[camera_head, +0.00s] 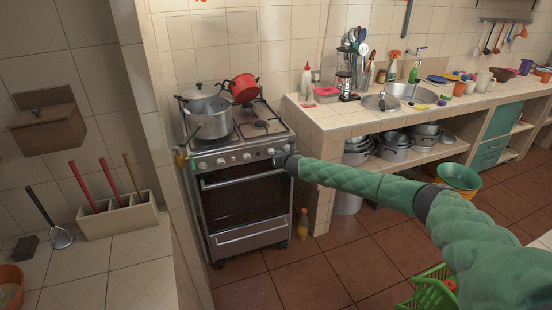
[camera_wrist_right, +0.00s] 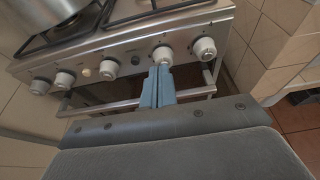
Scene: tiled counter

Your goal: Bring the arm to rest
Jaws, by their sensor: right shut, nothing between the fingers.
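My right arm reaches in from the right in the head view. Its gripper (camera_head: 277,158) is at the right end of the stove's knob row. In the right wrist view the blue-grey fingers (camera_wrist_right: 159,70) are shut together with nothing between them. Their tips point at a white knob (camera_wrist_right: 162,55) and lie just below it in the picture; I cannot tell whether they touch it. The stove (camera_head: 240,150) has a large pot (camera_head: 208,118) and a red pot (camera_head: 243,88) on top. My left gripper is not in view.
The oven handle bar (camera_wrist_right: 120,105) runs close below the fingers. A tiled counter (camera_head: 330,118) with a sink (camera_head: 408,92) stands right of the stove. A bottle (camera_head: 303,224) stands on the floor by the oven. A green crate (camera_head: 432,290) is at the lower right.

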